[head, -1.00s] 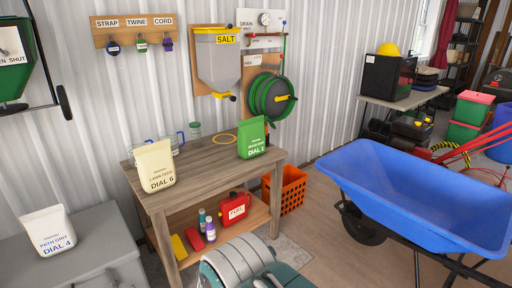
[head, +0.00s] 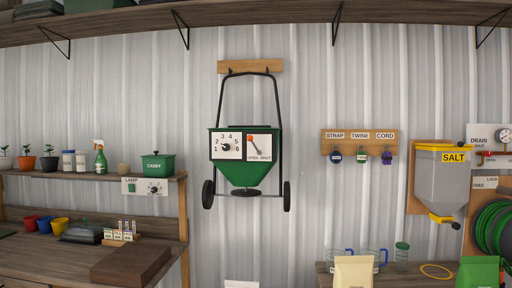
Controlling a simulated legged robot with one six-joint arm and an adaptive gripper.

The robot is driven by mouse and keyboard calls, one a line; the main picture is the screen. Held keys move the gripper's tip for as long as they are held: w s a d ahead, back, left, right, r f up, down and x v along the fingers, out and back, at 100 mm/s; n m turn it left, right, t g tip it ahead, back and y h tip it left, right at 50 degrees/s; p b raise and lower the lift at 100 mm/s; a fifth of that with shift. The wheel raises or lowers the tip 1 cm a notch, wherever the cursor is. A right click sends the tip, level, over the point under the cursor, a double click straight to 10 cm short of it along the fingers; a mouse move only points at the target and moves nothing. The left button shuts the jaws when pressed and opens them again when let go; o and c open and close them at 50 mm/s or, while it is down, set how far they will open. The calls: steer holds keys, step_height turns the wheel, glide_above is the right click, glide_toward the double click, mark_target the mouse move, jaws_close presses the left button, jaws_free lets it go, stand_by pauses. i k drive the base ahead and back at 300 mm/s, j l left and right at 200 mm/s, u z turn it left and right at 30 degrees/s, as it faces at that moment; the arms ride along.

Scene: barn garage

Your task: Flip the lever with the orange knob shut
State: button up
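A green spreader (head: 246,175) with a black handle frame and two black wheels hangs on the corrugated wall in the middle of the head view. Its front carries a white plate (head: 266,149) marked OPEN on the left and SHUT on the right. On this plate is a small lever with an orange knob (head: 250,138). The lever tilts up and to the left, so the knob is on the OPEN side. To its left is a numbered dial (head: 226,146). My gripper is not in view.
A workbench (head: 50,264) and a shelf with pots and bottles stand at the left. A small table (head: 323,272) holds bags and jars. A long shelf (head: 260,32) runs above.

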mark_target(251, 139)
steer(key=i+j, duration=0.4)
steer(key=i, duration=0.15)
steer(key=i+j, duration=0.85)
steer(key=i, duration=0.25)
steer(key=i+j, duration=0.4)
steer(key=i, duration=0.2)
